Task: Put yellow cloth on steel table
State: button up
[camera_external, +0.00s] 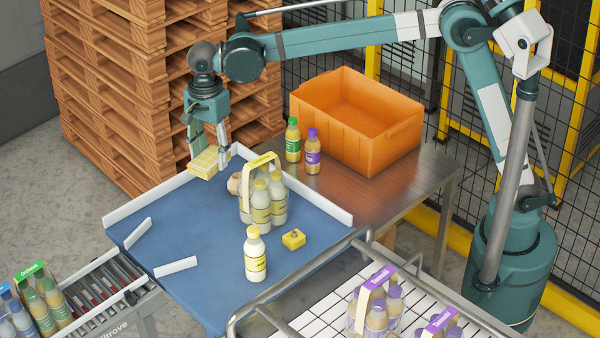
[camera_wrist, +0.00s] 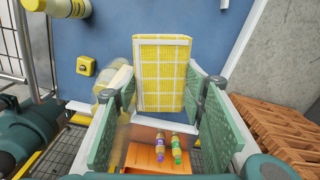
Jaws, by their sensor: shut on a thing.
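The yellow cloth (camera_external: 203,163) is a folded, checked pad with white lines. My gripper (camera_external: 209,146) is shut on it and holds it over the far left edge of the blue table. In the wrist view the cloth (camera_wrist: 161,75) sits between the two green fingers of my gripper (camera_wrist: 160,92). The steel table (camera_external: 378,197) is brushed metal and adjoins the blue table on the right; the cloth is apart from it. Part of the steel table (camera_wrist: 142,132) also shows in the wrist view.
An orange crate (camera_external: 365,145) and two bottles, green (camera_external: 293,140) and purple (camera_external: 312,153), stand on the steel table; its front part is clear. The blue table (camera_external: 200,235) holds a bottle pack (camera_external: 262,203), a single bottle (camera_external: 255,255), a yellow block (camera_external: 293,239) and white rails. Pallets (camera_external: 125,90) are stacked behind.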

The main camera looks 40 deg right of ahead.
jog(key=s+d+n, duration=0.1)
jog(key=d+n, duration=1.5)
jog(key=d, duration=2.3)
notch_tip(320, 180, down, 29)
jog(key=shift+r+p, duration=0.15)
jog(key=shift+p, duration=0.3)
jog(key=shift+f, duration=2.9)
jog(key=shift+f, duration=2.1)
jog(key=shift+f, duration=0.2)
